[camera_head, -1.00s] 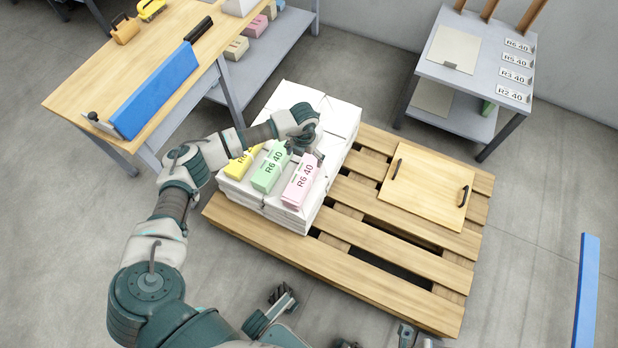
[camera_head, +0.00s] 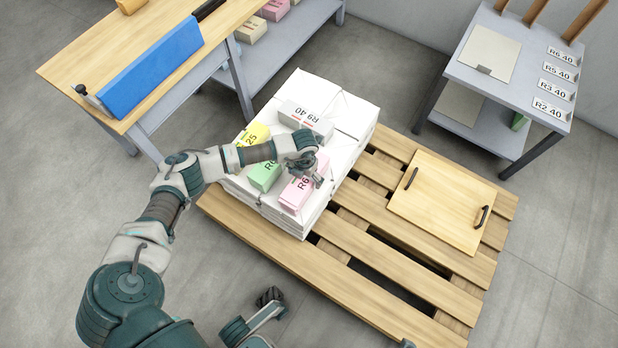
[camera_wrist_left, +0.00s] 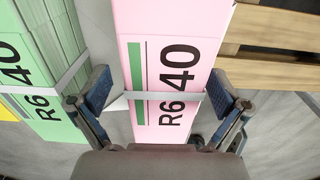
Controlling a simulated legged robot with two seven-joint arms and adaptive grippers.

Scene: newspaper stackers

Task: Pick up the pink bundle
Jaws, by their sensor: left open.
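The pink bundle (camera_head: 297,194), labelled R6 40, lies on the white paper stack (camera_head: 345,122) near its front right edge. It also shows in the left wrist view (camera_wrist_left: 168,62) with a pale strap across it. My left gripper (camera_head: 308,172) is over the pink bundle and hides part of it. In the left wrist view its open fingers (camera_wrist_left: 158,92) stand on either side of the bundle, the left one over a gap and the right one near the bundle's edge. I cannot tell whether they touch it.
A green bundle (camera_head: 264,176) lies left of the pink one, with a yellow bundle (camera_head: 257,134) and a white bundle (camera_head: 305,119) behind. The stack rests on a wooden pallet (camera_head: 350,271) with a handled board (camera_head: 440,201). A workbench (camera_head: 77,72) stands left, a grey table (camera_head: 470,76) right.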

